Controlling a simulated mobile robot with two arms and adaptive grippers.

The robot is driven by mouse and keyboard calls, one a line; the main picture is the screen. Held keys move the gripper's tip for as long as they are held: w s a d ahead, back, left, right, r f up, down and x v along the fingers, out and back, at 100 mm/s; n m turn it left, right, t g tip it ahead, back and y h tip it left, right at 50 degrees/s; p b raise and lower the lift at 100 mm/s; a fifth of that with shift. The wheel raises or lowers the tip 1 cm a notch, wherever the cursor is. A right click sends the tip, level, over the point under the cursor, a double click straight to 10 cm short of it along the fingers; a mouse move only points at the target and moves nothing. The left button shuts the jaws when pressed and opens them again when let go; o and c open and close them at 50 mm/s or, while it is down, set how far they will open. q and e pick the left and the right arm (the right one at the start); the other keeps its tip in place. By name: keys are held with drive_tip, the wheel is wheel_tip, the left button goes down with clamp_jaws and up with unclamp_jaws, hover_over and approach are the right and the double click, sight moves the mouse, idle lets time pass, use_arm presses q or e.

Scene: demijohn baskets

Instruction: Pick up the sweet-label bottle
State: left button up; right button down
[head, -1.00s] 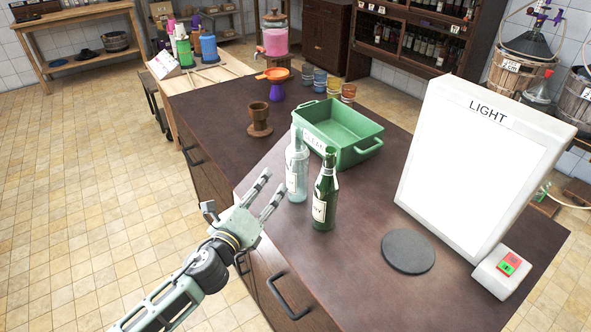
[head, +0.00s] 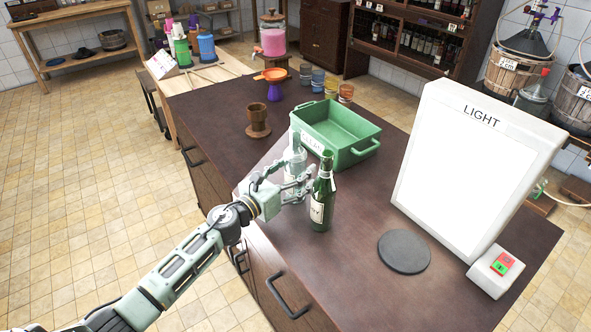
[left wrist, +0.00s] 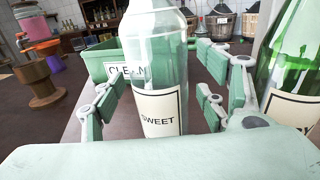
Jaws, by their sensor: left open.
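The sweet-label bottle is clear glass (left wrist: 160,70) with a white label reading SWEET, upright on the counter. In the head view the clear bottle (head: 296,158) is partly hidden by my left gripper (head: 288,182). In the left wrist view the fingers of my left gripper (left wrist: 165,108) stand open on either side of the bottle, with its body between them. I cannot tell whether they touch it. A green bottle (head: 321,195) with a white label stands upright just right of the gripper; it also shows at the right edge of the left wrist view (left wrist: 292,75). My right gripper is not in view.
A green crate (head: 365,152) labelled CLEAN stands behind the bottles. A white LIGHT panel (head: 470,170) and a dark round disc (head: 404,252) are to the right. A brown wooden cup (head: 257,120) stands at the back left. The counter's front middle is clear.

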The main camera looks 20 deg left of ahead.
use_arm(q)
drive_tip(key=shift+w+d, duration=0.2)
drive_tip(key=shift+w, duration=0.1)
drive_tip(key=shift+c, duration=0.3)
drive_tip(key=c, duration=1.5)
